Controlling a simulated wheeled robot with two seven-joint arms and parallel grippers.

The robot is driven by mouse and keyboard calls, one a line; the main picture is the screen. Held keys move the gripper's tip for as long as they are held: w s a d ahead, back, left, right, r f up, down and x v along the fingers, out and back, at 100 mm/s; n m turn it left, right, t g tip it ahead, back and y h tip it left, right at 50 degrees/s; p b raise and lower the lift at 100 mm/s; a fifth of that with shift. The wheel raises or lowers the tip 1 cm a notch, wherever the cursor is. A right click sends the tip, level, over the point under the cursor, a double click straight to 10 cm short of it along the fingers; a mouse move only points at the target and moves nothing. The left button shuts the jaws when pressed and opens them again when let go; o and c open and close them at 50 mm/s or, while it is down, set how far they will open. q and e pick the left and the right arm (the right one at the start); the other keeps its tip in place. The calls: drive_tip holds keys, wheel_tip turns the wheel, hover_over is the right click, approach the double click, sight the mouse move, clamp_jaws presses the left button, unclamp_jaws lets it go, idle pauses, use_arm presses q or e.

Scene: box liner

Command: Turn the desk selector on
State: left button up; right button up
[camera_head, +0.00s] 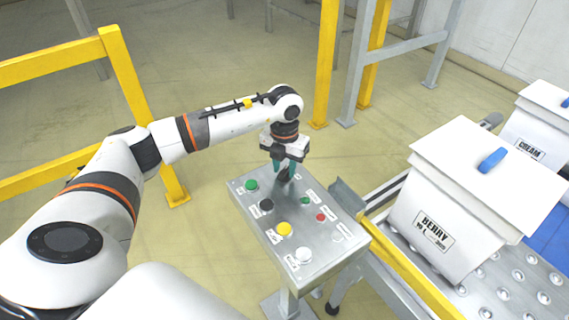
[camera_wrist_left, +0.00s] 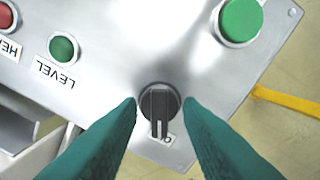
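The desk selector (camera_wrist_left: 159,108) is a black rotary knob with a raised grip bar, on the grey metal control desk (camera_head: 318,231). In the left wrist view its bar points toward the bottom of the picture, and a partly covered label lies beside it. My left gripper (camera_head: 284,172) points down over the far end of the desk. Its teal fingers are open, one on each side of the knob, and also show in the left wrist view (camera_wrist_left: 160,103). I cannot tell whether they touch it. In the head view the fingers mostly hide the selector. My right gripper is not in view.
The desk also carries a green button (camera_head: 251,185), a black one (camera_head: 266,206), a yellow one (camera_head: 285,229), a white one (camera_head: 303,254) and small lamps. A white BERRY box (camera_head: 440,222) stands on the roller conveyor at right. Yellow railings (camera_head: 128,80) stand behind my left arm.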

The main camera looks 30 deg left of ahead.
use_arm(q)
clamp_jaws()
idle(0.3)
drive_tip(key=shift+f+m+b, duration=0.15)
drive_tip(key=shift+m+b, duration=0.75)
drive_tip(key=shift+m, duration=0.2)
drive_tip(key=m+b, duration=0.2)
drive_tip(key=m, duration=0.1)
drive_tip(key=m+b, duration=0.2)
drive_tip(key=m, duration=0.1)
drive_tip(key=shift+w+m, duration=0.1)
drive_tip(key=shift+m, duration=0.3)
drive_tip(key=shift+m+b, duration=0.75)
drive_tip(key=shift+m, duration=0.75)
drive_tip(key=shift+r, duration=0.2)
